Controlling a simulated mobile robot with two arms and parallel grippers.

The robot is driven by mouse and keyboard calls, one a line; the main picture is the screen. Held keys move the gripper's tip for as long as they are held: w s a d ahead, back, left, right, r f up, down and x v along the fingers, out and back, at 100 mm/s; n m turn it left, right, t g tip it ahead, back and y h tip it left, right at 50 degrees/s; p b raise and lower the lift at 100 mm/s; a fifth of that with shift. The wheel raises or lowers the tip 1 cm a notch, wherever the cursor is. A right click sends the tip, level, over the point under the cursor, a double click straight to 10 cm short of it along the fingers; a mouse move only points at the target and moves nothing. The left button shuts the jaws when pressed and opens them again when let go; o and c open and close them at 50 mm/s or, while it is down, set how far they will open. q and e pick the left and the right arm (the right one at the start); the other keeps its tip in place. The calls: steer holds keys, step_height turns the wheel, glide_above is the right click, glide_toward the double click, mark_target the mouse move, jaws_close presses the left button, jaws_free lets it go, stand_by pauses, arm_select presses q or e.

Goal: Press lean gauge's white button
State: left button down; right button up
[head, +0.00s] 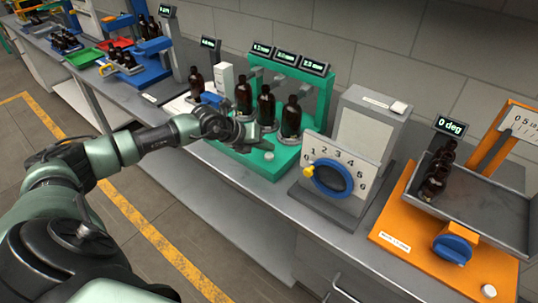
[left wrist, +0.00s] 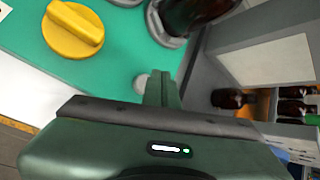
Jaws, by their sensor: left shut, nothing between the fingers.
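The green gauge (head: 262,165) stands on the bench with three amber bottles and three lit displays reading in mm. It looks like the lean gauge, though I cannot read a name on it. Its white button (head: 268,156) is a small round knob on the front of the green base. My left gripper (head: 248,143) is shut and empty above this base, close to the button. In the left wrist view the shut fingers (left wrist: 161,82) are just right of the white button (left wrist: 141,84), which they may partly cover. I cannot tell whether they touch. My right gripper is not in view.
A yellow knob (left wrist: 74,30) sits on the green base. To the right are a grey device with a blue dial (head: 332,179) and an orange tilt station (head: 400,235) with its own white button (head: 488,291). More bottle stations line the bench at left.

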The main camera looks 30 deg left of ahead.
mark_target(266, 156)
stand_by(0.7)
arm_select(q)
steer(key=shift+f+b, duration=0.3)
steer(key=shift+f, duration=0.1)
steer(key=shift+f+b, duration=0.35)
steer(key=shift+f, duration=0.2)
stand_by(0.7)
steer(key=shift+r, duration=0.15)
steer(key=shift+r+p, duration=0.65)
steer(key=shift+r, duration=0.1)
step_height(266, 156, up, 5)
steer(key=p, duration=0.3)
steer(key=shift+r, duration=0.1)
stand_by(0.8)
